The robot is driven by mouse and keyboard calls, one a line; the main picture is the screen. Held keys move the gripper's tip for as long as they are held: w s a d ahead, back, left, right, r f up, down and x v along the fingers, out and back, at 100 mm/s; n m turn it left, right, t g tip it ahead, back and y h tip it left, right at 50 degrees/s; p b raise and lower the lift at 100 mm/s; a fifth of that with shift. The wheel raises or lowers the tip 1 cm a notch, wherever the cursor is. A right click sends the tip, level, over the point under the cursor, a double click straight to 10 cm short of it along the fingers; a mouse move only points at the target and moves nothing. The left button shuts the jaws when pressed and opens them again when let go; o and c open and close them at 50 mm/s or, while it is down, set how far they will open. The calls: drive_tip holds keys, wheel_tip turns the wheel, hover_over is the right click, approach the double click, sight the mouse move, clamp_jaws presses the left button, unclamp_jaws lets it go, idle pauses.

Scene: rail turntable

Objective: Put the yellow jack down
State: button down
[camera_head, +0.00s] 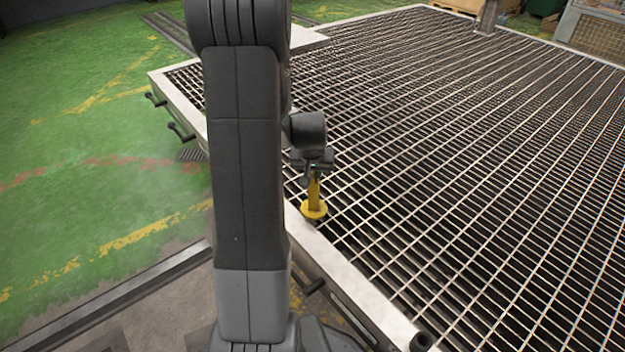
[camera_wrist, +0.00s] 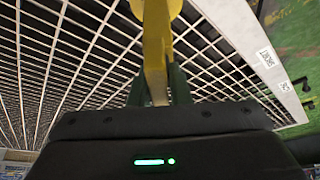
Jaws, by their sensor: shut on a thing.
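The yellow jack (camera_head: 314,206) is upright in the head view, with a round yellow base below a narrow yellow column. My gripper (camera_head: 315,172) is shut on the upper part of that column. The base is over the metal grating (camera_head: 430,130), close to its pale left edge; I cannot tell whether it touches the grating. In the wrist view the jack (camera_wrist: 155,50) rises from between the fingers of my gripper (camera_wrist: 158,90), its round base partly cut off at the top edge.
A pale metal frame (camera_head: 345,277) with dark handles borders the grating on the left. A green floor (camera_head: 90,130) with yellow and red markings lies beyond it. A post (camera_head: 488,16) stands at the far edge. The grating to the right of the jack is clear.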

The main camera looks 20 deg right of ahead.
drive_tip(key=shift+f, duration=1.1)
drive_tip(key=shift+b, duration=0.3)
drive_tip(key=shift+f, duration=0.15)
drive_tip(key=c, duration=1.3)
unclamp_jaws()
drive_tip(key=shift+c, duration=0.2)
drive_tip(key=p+v, duration=0.4)
drive_tip(key=v, duration=0.8)
drive_tip(key=shift+a, duration=0.1)
